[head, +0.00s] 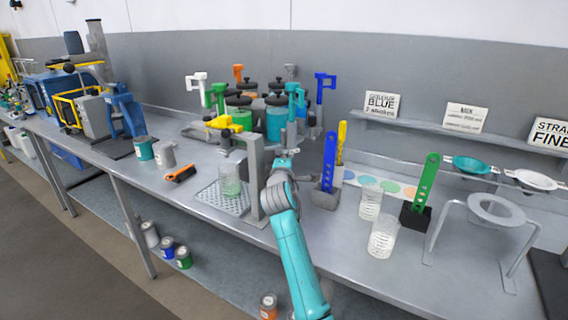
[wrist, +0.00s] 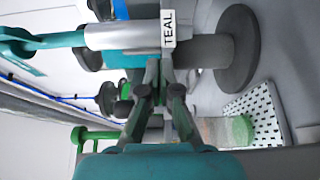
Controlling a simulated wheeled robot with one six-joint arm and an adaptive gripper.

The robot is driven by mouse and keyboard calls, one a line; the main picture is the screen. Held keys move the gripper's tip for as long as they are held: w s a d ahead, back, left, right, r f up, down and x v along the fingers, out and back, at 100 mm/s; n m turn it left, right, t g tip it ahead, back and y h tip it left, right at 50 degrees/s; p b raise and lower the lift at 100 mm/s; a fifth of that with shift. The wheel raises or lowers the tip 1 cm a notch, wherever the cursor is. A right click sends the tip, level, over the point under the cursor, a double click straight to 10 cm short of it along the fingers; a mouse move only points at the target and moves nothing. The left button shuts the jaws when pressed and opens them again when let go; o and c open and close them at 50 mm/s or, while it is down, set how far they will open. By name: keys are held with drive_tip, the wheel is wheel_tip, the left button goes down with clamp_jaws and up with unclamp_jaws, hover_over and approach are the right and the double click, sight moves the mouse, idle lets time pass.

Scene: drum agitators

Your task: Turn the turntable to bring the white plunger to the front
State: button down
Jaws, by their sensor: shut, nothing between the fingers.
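The turntable (head: 192,131) stands at the back middle of the bench, its grey base partly hidden by what it carries. It carries several drums with coloured plungers. The white plunger (head: 196,78) is on its left side. My gripper (head: 289,138) is at the front right of the turntable, its fingers together and empty. In the wrist view the gripper (wrist: 160,78) is close to a pale cylinder labelled TEAL (wrist: 130,36) and a teal handle (wrist: 45,40). I cannot tell whether the fingers touch anything. The white plunger is not identifiable in the wrist view.
A grey stand (head: 253,180) with a yellow-handled top and a cup on a perforated tray (head: 209,201) stands in front of the turntable. A blue upright (head: 329,158) is to the right. An orange-and-black brush (head: 181,174) and cans (head: 143,148) lie left.

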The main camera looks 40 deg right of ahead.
sight(286, 145)
drive_tip(key=shift+x, duration=1.55)
drive_tip(key=s+d, duration=0.1)
drive_tip(key=d, duration=0.8)
drive_tip(key=shift+d, duration=0.35)
drive_tip(key=shift+s, duration=0.25)
